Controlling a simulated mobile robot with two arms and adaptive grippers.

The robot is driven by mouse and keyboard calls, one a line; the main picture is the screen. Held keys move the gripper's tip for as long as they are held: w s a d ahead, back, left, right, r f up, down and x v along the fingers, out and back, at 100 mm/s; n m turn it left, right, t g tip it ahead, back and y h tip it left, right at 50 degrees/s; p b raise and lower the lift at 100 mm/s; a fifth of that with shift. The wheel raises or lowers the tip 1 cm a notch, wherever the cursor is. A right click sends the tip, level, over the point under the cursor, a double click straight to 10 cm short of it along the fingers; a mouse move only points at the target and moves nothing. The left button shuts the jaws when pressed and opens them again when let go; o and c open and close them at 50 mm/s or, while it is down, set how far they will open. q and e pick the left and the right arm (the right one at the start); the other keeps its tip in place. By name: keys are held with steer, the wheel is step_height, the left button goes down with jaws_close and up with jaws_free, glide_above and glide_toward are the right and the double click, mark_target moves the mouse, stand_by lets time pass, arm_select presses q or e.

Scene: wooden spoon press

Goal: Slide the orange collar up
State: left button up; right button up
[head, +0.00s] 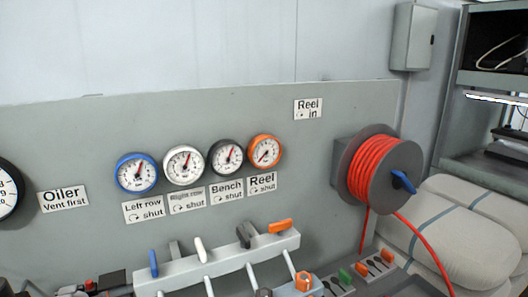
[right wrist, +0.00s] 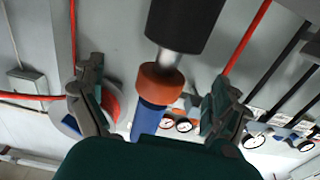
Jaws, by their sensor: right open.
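In the right wrist view an orange collar (right wrist: 160,83) sits around a coupling. A blue body (right wrist: 147,118) is below it, and a bright metal neck (right wrist: 166,58) leads into a black cylinder (right wrist: 183,22) above it. My right gripper (right wrist: 155,72) is open, with one dark finger on each side of the collar and a visible gap on both sides. I cannot tell the depth between fingers and collar. I cannot make out this collar for sure in the head view. My left gripper is not in view.
A hose reel (head: 385,172) with red hose is on the grey panel at right, beside stacked grey sacks (head: 460,225). Several gauges (head: 184,166) and labels line the panel. Below is a row of levers, one orange (head: 281,226). Red hose (right wrist: 248,38) runs past the black cylinder.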

steer(key=p+v, duration=0.4)
steer(key=v, duration=0.5)
stand_by(0.5)
